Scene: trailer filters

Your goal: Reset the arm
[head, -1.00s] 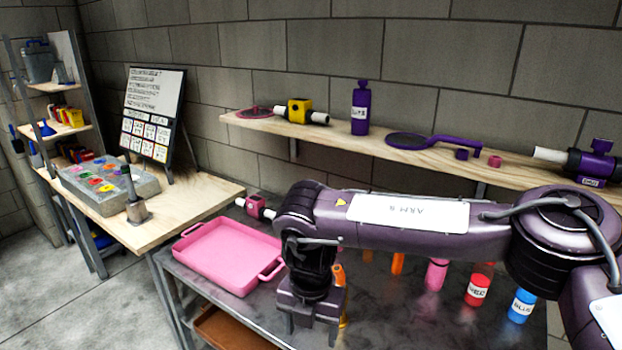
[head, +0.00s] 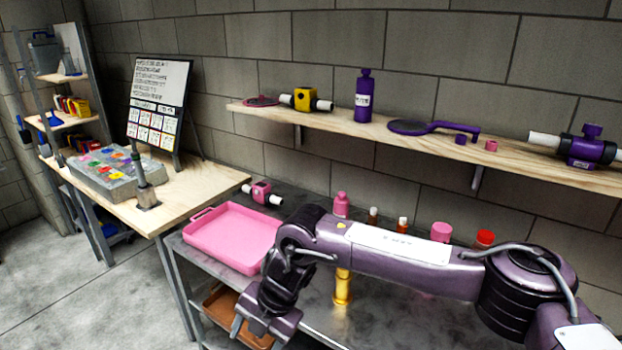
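My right arm comes in from the right, purple with a white label, and reaches across the grey metal table (head: 375,325). It is bent down at the wrist. My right gripper (head: 258,336) points downward at the table's front edge, left of the picture's middle. Its fingers are apart, with nothing seen between them; the tips are near the bottom of the picture. My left gripper is not in view.
A pink valve piece (head: 262,193), a pink bottle (head: 341,205) and a gold cylinder (head: 343,288) stand around my arm. A wooden shelf (head: 350,130) holds a purple bottle (head: 364,97) and filter parts.

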